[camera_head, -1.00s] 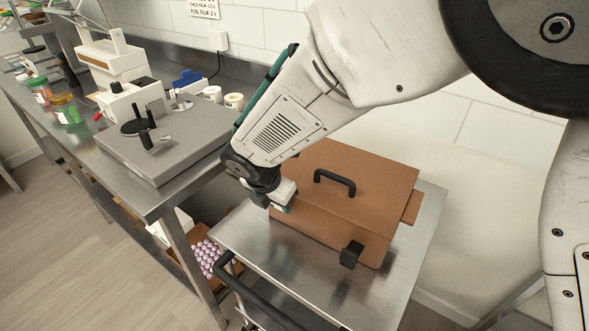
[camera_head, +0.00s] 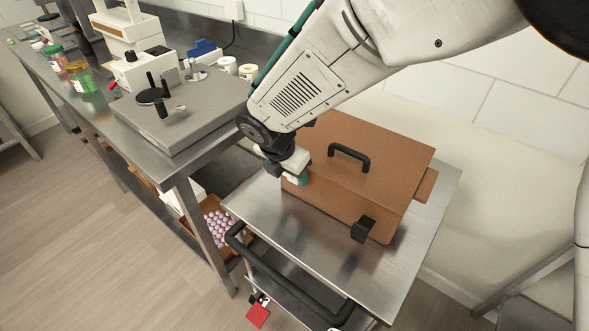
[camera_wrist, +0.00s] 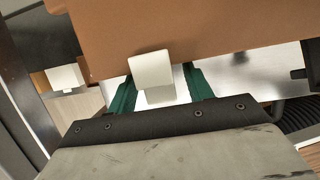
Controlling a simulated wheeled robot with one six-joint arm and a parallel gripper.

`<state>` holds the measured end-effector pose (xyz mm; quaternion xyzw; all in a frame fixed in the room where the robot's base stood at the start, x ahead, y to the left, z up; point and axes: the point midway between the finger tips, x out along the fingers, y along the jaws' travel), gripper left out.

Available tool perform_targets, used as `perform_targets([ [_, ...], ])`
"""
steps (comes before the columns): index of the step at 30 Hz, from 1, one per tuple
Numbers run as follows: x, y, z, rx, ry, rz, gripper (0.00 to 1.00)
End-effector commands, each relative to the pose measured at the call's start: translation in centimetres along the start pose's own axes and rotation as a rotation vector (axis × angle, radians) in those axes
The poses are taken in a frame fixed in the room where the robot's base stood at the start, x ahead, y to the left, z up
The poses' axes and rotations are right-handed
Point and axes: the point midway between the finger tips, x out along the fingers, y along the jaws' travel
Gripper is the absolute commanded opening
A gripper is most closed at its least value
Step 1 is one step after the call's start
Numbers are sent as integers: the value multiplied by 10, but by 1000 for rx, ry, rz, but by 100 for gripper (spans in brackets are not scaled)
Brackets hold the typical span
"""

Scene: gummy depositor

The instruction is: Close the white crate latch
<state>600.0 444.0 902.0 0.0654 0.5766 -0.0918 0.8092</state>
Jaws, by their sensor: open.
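The brown crate (camera_head: 385,165) sits with its lid down on a steel cart, a black handle (camera_head: 349,156) on top. The white latch (camera_wrist: 152,70) is at the crate's front edge in the wrist view; in the head view my gripper hides it. My gripper (camera_wrist: 158,92) is open, its green fingers on either side of the white latch, with no clear contact visible. In the head view my gripper (camera_head: 298,178) is at the crate's left front corner. A black latch (camera_head: 363,229) is on the crate's front right.
The steel cart top (camera_head: 300,235) is bare in front of the crate, with a black push handle (camera_head: 280,280) at its edge. A bench with a grey machine (camera_head: 185,112) stands left. A box of pinkish pieces (camera_head: 219,224) is below it. A wall is behind.

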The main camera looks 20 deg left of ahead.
Motion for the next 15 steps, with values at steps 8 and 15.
perform_targets([
  [8, -48, 0, 0, 0, -1, 2, 51],
  [15, -67, -1, 0, -1, 0, 0, 51],
])
